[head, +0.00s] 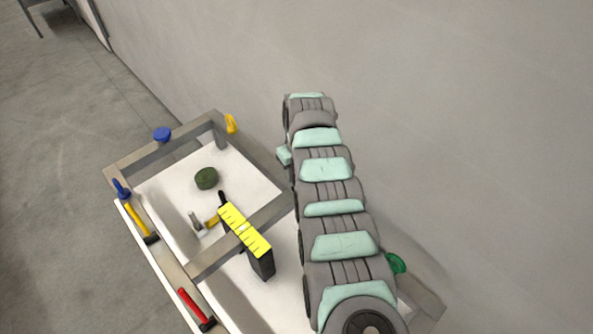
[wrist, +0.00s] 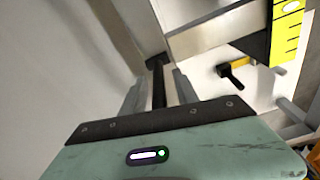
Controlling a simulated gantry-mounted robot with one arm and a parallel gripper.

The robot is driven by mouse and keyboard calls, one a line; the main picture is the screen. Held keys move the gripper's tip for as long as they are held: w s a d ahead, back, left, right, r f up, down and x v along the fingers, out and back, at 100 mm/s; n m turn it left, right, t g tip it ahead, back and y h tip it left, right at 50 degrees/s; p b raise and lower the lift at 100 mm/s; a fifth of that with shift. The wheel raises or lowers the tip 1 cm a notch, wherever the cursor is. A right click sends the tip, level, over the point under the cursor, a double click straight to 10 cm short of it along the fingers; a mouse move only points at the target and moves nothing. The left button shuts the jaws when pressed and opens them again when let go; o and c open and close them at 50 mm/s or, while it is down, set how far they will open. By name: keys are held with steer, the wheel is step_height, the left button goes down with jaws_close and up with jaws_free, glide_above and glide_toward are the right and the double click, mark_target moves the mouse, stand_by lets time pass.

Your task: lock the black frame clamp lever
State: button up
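In the wrist view, a dark upright bar (wrist: 158,84), which looks like the black lever, stands close to the end of a grey frame beam (wrist: 215,32). My gripper (wrist: 157,88) has one grey finger on each side of it. The fingers are apart, with gaps showing beside the bar, so it looks open around the bar and not closed on it. The bar's lower end is hidden behind the gripper's dark edge. In the head view my arm covers the gripper and this bar. The grey frame (head: 150,160) shows left of my arm.
A yellow-and-black block (head: 245,230) lies across the frame beam, with a small black handle (head: 221,198) by it. Blue (head: 121,188), yellow (head: 138,220), red (head: 195,307) and green (head: 396,263) parts sit around the frame. A dark green round piece (head: 206,178) lies on the white surface inside.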

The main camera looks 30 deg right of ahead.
steer(key=r, duration=0.3)
steer(key=s+r, duration=0.1)
steer(key=r, duration=0.6)
steer(key=shift+s+r, duration=0.15)
steer(key=shift+r, duration=0.25)
steer(key=shift+c, duration=0.2)
